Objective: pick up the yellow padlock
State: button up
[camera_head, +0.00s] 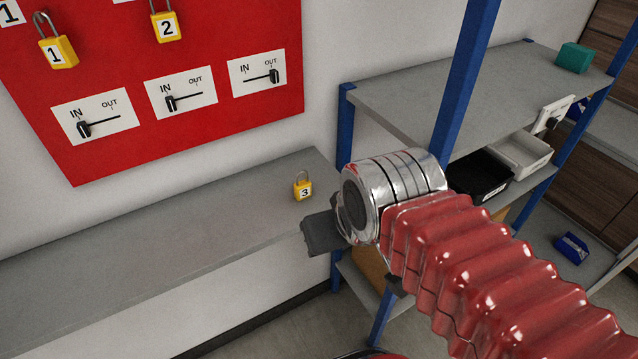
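A yellow padlock marked 3 (303,189) stands upright on the grey shelf (150,250), near its right end. Two more yellow padlocks hang on the red board: one marked 1 (58,53) at the upper left and one marked 2 (166,27) to its right. My gripper (322,232) is just below and right of padlock 3 in the picture, at the shelf's right end. Only a dark part of the gripper shows beyond the silver wrist. Whether its fingers are apart is not visible, and I see nothing held.
The red board (200,120) carries three IN/OUT sliders above the shelf. A blue-posted rack (460,90) stands at the right, holding a black bin (480,175), a white bin (522,152) and a green box (574,58). The shelf left of padlock 3 is clear.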

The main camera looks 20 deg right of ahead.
aim_at(302, 189)
jog(key=z, duration=0.1)
jog(key=k, duration=0.65)
jog(key=u, duration=0.65)
jog(key=i, duration=1.45)
jog(key=z, duration=0.25)
